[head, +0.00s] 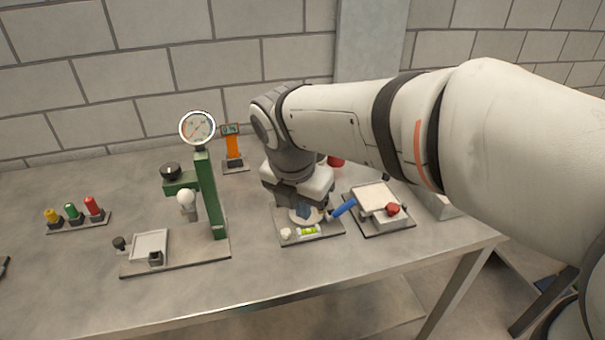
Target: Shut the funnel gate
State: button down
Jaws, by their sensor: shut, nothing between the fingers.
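I cannot make out a funnel or its gate for certain in the head view. My gripper (303,207) points down over a small dark base plate (322,233) right of centre. It is shut with nothing held, and its fingertips are mostly hidden by its own body and the small parts there. A pale round part and a blue piece show just under it, but I cannot tell whether it touches them. The plate also carries a green level vial (308,231) and a white knob (286,233).
A green stand (206,195) with a round gauge (197,127) is to the left. A pale sandbed box (376,196) with a red knob (393,209) and blue handle (344,207) is close right. An orange display post (233,147) stands behind. Coloured buttons (72,212) sit far left.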

jog(key=shift+w+d+f+p, duration=0.1)
jog(key=shift+w+d+f, duration=0.25)
jog(key=shift+w, duration=0.3)
jog(key=shift+w+d+f+p, duration=0.15)
jog(key=shift+w+d+f, duration=0.15)
jog(key=shift+w, duration=0.3)
jog(key=shift+w+d+f+p, duration=0.1)
jog(key=shift+w+d+f, duration=0.25)
jog(key=shift+w, duration=0.3)
jog(key=shift+r, duration=0.1)
jog(key=w+p, duration=0.1)
jog(key=w, duration=0.1)
jog(key=w+a+p, duration=0.1)
jog(key=w, duration=0.2)
jog(key=shift+a, duration=0.2)
jog(key=s+a+r, duration=0.3)
jog(key=s+r, duration=0.2)
jog(key=r, duration=0.5)
jog(key=shift+s, duration=0.35)
